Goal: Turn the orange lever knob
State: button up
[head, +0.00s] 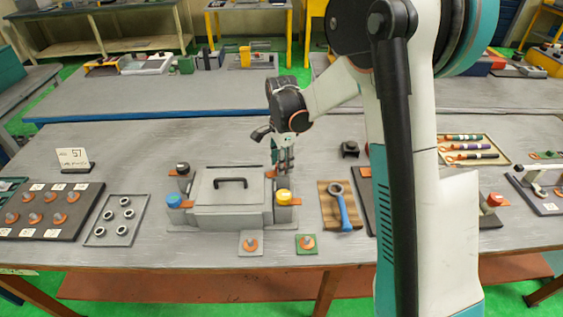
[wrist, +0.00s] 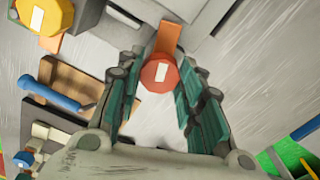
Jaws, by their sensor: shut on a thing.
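The orange-red lever knob (wrist: 160,74), many-sided with a white mark on top, shows in the wrist view. Its flat orange lever (wrist: 168,38) runs from it toward the top of the picture. My gripper (wrist: 159,60) has its green fingers on both sides of the knob and is shut on it. In the head view my gripper (head: 283,168) points down at the far right corner of the grey box (head: 205,190).
The box's other corners carry a yellow knob (head: 284,196), a blue knob (head: 174,200) and a black knob (head: 183,168). A blue-handled wrench (head: 344,212) lies on a wooden board to the right. A small black block (head: 350,149) stands behind it. Bare table lies behind the box.

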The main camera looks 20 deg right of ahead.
jog(key=n, duration=0.7)
jog(key=shift+d, duration=0.1)
jog(key=n, duration=0.4)
jog(key=shift+b, duration=0.35)
jog(key=n, duration=0.4)
jog(key=shift+n, duration=0.3)
jog(key=n, duration=0.3)
jog(key=shift+n, duration=0.3)
jog(key=n, duration=0.9)
jog(key=shift+n, duration=1.7)
jog(key=shift+f, duration=0.1)
